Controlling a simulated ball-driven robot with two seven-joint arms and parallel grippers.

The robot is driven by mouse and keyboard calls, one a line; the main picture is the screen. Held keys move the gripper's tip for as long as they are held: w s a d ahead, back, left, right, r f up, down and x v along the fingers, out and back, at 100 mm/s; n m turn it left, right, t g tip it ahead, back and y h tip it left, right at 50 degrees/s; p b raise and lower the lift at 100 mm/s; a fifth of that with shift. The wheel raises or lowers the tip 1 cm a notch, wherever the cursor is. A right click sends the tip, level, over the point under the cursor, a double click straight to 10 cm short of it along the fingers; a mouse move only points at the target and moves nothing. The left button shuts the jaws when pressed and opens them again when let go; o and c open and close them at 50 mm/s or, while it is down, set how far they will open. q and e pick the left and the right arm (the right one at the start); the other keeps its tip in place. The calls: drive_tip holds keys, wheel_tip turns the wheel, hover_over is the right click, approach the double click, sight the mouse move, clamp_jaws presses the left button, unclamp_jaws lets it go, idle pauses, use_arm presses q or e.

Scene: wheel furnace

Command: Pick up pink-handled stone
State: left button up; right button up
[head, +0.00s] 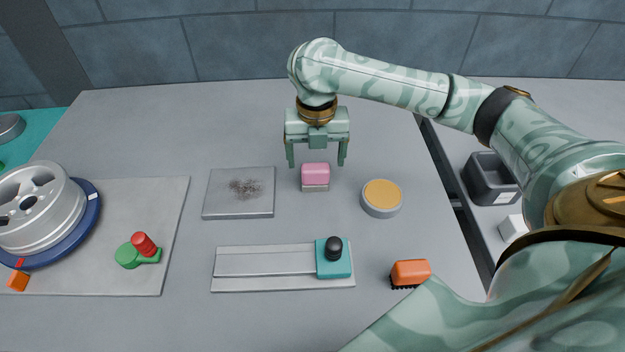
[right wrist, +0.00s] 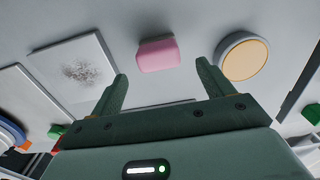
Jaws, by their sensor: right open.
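The pink-handled stone (head: 315,174) stands on the grey table, a pink block on a pale grey base. My right gripper (head: 317,163) is open and empty, pointing down, with its fingers just behind and above the stone in the head view. In the right wrist view the stone (right wrist: 158,55) lies beyond the fingertips of the gripper (right wrist: 162,82), roughly in line with the gap between them. I see no contact between fingers and stone. My left gripper is not in view.
A square plate with a dark smudge (head: 240,192) lies left of the stone, and a round tin with an orange top (head: 382,197) lies right. A rail with a teal slider (head: 334,260) and an orange brush (head: 410,273) are nearer. A wheel (head: 40,208) stands at left.

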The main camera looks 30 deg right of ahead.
sight(315, 177)
wheel_tip(315, 177, down, 3)
drive_tip(key=shift+r+b, duration=0.1)
drive_tip(key=shift+b, duration=0.35)
drive_tip(key=f+b, duration=0.2)
drive_tip(key=f, duration=0.1)
drive_tip(key=f+b, duration=0.1)
drive_tip(key=f, duration=0.1)
drive_tip(key=shift+w+d+f+b, duration=0.15)
drive_tip(key=shift+w+d+b, duration=0.05)
drive_tip(key=shift+w+b, duration=0.2)
drive_tip(key=shift+s+r, duration=0.1)
drive_tip(key=shift+r, duration=0.15)
drive_tip(key=c, duration=1.2)
drive_tip(key=shift+r, duration=0.1)
